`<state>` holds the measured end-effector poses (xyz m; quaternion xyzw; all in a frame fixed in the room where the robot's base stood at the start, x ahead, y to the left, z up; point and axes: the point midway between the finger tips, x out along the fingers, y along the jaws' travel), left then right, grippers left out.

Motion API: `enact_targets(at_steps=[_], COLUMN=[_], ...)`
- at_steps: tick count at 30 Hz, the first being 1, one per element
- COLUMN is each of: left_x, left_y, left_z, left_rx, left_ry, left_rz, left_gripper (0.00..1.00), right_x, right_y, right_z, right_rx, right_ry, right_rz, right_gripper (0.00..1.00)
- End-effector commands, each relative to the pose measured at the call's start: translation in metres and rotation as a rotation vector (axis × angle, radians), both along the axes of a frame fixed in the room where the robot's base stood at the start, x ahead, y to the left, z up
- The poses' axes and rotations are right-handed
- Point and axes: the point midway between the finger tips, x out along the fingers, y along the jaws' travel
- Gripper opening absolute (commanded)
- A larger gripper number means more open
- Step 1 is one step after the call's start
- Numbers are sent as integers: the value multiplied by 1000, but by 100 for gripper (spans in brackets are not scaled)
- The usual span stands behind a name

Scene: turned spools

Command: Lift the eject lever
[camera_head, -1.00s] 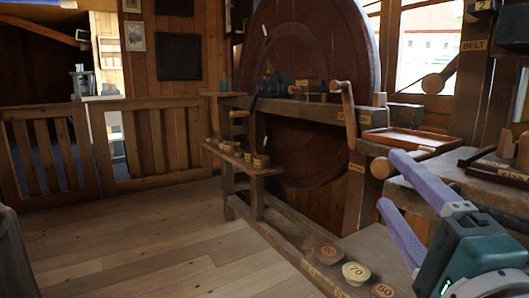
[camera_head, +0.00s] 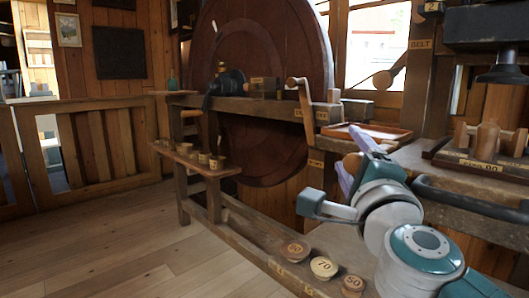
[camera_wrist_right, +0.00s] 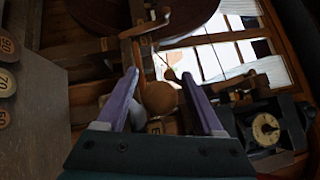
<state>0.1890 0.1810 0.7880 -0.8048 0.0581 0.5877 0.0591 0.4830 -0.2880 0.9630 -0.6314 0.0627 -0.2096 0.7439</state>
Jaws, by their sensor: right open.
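My right gripper (camera_head: 353,160) has two purple fingers. It is open, with its fingers pointing away towards the workbench. In the right wrist view, a round wooden knob (camera_wrist_right: 158,98) shows between the spread fingers (camera_wrist_right: 164,92), apart from both as far as I can see. A cranked wooden lever (camera_head: 302,103) stands at the end of the bench beam, left of the gripper. Another lever with a round wooden knob (camera_head: 382,79) sits by the window, near the BELT label. The labels near the gripper are too small to read, so I cannot tell which is the eject lever.
A large dark red wheel (camera_head: 262,65) stands behind the beam. Numbered wooden discs (camera_head: 324,268) lie on the low plank below my right arm. Several small spools (camera_head: 204,158) stand on a narrow shelf. A reddish tray (camera_head: 366,132) lies on the bench behind the gripper. The floor at left is clear.

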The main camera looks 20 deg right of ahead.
Motion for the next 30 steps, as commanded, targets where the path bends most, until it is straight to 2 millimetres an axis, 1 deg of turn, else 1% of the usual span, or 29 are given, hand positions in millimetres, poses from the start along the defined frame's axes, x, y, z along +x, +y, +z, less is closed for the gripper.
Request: enact_targets(at_steps=[7,25,26,30], left_x=[1,1,1,1], left_y=[2,3,3,2], left_z=[0,1,1,1], left_rx=[9,11,10,8], left_ry=[-2,-5,-5,-4], left_rz=[-5,-5,-5,-3], left_gripper=[69,69,69,69], right_x=[1,0,0,1], right_y=[0,0,0,0], right_z=[0,0,0,0], right_rx=[-1,0,0,0], right_ry=[0,0,0,0], right_rz=[0,0,0,0], right_gripper=[69,1,0,0])
